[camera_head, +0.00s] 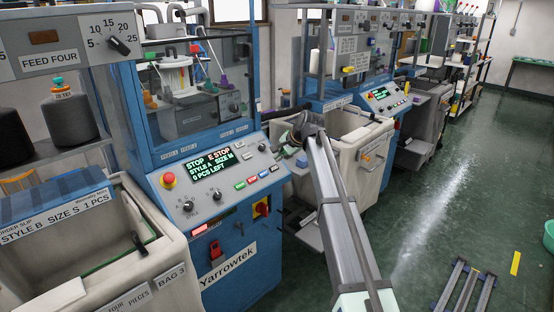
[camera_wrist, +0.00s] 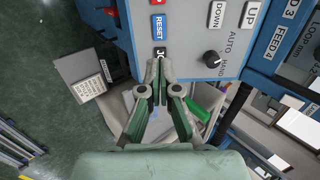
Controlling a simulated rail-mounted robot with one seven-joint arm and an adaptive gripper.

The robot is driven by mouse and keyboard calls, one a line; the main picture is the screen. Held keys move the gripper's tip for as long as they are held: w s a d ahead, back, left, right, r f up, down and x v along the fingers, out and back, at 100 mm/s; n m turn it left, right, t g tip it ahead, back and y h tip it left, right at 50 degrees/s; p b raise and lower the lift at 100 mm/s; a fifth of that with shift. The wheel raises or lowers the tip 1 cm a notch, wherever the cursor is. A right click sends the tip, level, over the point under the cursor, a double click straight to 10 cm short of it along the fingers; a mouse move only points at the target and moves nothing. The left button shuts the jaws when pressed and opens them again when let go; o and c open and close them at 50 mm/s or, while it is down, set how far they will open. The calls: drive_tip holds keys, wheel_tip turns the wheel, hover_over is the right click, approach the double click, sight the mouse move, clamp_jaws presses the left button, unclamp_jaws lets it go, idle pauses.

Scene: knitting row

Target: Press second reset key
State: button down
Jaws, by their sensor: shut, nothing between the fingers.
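In the wrist view my gripper (camera_wrist: 161,64) is shut and empty. Its tips are at the lower edge of a grey key panel (camera_wrist: 195,62), over or just in front of a black key (camera_wrist: 160,50), which they partly cover. A blue key marked RESET (camera_wrist: 158,27) lies just beyond that black key, clear of the fingers. I cannot tell whether the tips touch the panel. In the head view the near machine's panel (camera_head: 222,205) carries a row of coloured keys, including a blue key (camera_head: 263,174). The fingers are not clear there.
A red key (camera_wrist: 157,3) is beyond RESET. A black AUTO/HAND knob (camera_wrist: 212,59) and white UP (camera_wrist: 250,14) and DOWN (camera_wrist: 217,13) keys are to the right. In the head view a red mushroom button (camera_head: 168,180) is left of the lit display (camera_head: 209,165). Cream bins flank the machine.

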sight(263, 173)
drive_tip(key=p+x, duration=0.3)
drive_tip(key=x, duration=0.8)
drive_tip(key=shift+w+f, duration=0.1)
drive_tip(key=shift+w+a+f, duration=0.2)
drive_tip(key=shift+a+f, duration=0.05)
drive_tip(key=shift+f, duration=0.2)
drive_tip(key=shift+w+a+f+b, duration=0.2)
drive_tip(key=shift+a+f+b, duration=0.2)
drive_tip(key=shift+f, duration=0.25)
drive_tip(key=shift+s+d+r+p, duration=0.25)
drive_tip(key=shift+d+r+p, duration=0.1)
drive_tip(key=shift+r, duration=0.25)
drive_tip(key=b+v, duration=0.1)
drive_tip(key=v, duration=1.2)
drive_tip(key=shift+b, duration=0.3)
